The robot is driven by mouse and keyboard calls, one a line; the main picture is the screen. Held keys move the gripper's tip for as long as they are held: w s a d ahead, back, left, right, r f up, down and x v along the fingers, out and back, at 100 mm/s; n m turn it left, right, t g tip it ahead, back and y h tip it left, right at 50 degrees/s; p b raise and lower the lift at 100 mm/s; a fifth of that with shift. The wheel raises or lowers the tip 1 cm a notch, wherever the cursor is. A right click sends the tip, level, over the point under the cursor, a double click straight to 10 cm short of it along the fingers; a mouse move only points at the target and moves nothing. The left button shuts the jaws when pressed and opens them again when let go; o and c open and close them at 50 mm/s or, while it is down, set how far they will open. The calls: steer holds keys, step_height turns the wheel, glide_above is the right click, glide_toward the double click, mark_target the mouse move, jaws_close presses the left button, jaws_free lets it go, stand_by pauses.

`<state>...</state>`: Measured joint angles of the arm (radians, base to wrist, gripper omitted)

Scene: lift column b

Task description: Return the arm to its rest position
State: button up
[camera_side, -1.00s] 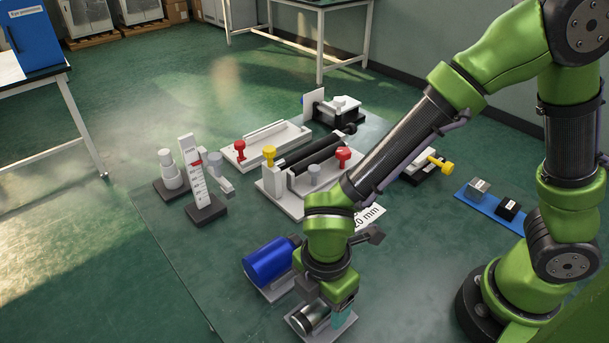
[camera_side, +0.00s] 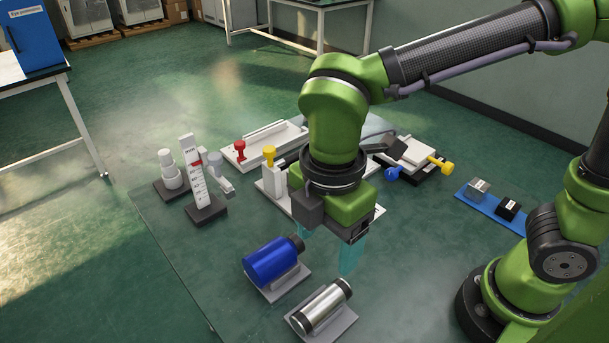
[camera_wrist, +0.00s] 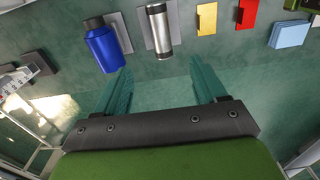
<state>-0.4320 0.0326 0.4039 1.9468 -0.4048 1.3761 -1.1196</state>
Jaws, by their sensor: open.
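My green arm's gripper (camera_side: 326,252) hangs above the bench in the side view, with its teal fingers pointing down. The fingers stand apart and nothing is between them; they also stand apart in the wrist view (camera_wrist: 160,70). A blue cylinder with a dark cap (camera_side: 270,262) lies on a grey plate, left of and below the gripper in the side view. A silver cylinder with black ends (camera_side: 322,308) lies on another grey plate in front of it. Both cylinders show beyond the fingers in the wrist view, blue (camera_wrist: 104,48) and silver (camera_wrist: 160,32).
White fixtures with red (camera_side: 240,146) and yellow (camera_side: 269,153) knobs stand behind the gripper, partly hidden by my arm. A labelled upright gauge (camera_side: 196,172) stands left. A blue strip (camera_side: 488,208) with two small blocks lies right. The floor at front left is clear.

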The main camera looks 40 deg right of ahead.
steer(key=d+r+m+t+y, duration=0.1)
steer(key=d+r+m+t, duration=0.1)
steer(key=d+m, duration=0.8)
steer(key=w+d+r+m+t+y, duration=0.1)
steer(key=d+m+t, duration=0.4)
steer(key=d+m, duration=0.6)
steer(key=shift+d+r+m, duration=0.15)
steer(key=shift+r+m, duration=0.45)
steer(key=shift+r, duration=0.25)
